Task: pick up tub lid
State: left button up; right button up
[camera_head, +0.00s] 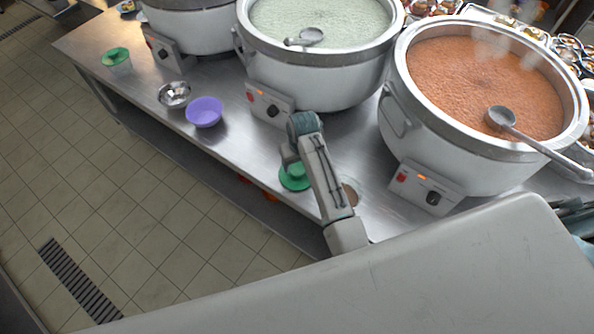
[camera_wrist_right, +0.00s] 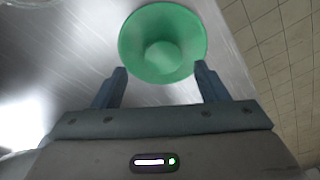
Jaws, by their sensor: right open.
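The tub lid (camera_head: 296,183), green and round with a raised middle, lies on the steel counter near its front edge, partly hidden by my right gripper. It also shows in the right wrist view (camera_wrist_right: 190,30), at the top centre. My right gripper (camera_wrist_right: 162,70) is open and empty, its two fingers pointing toward the near side of the lid, apart to its left and right. In the head view the right gripper (camera_head: 289,158) hangs over the lid; whether it touches cannot be told. My left gripper is not in view.
Large stockpots with green congee (camera_head: 320,22) and reddish congee (camera_head: 480,85) stand behind. A purple bowl (camera_head: 204,112), a metal bowl (camera_head: 174,95) and a green-lidded tub (camera_head: 116,58) are to the left. The counter (camera_head: 245,150) is clear beside the lid; tiled floor lies beyond its front edge.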

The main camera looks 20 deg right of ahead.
aim_at(297, 170)
jog(key=f, duration=0.1)
jog(key=f+p, duration=0.1)
jog(key=f, duration=0.1)
jog(key=shift+w+a, duration=0.1)
jog(key=shift+a, duration=0.1)
jog(key=shift+f, duration=0.25)
jog(key=shift+w+f, duration=0.1)
jog(key=shift+f, duration=0.05)
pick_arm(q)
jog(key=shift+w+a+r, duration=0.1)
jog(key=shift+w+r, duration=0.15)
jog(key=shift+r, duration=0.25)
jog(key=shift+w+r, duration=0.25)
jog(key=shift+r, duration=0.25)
pick_arm(e)
jog(key=c, duration=1)
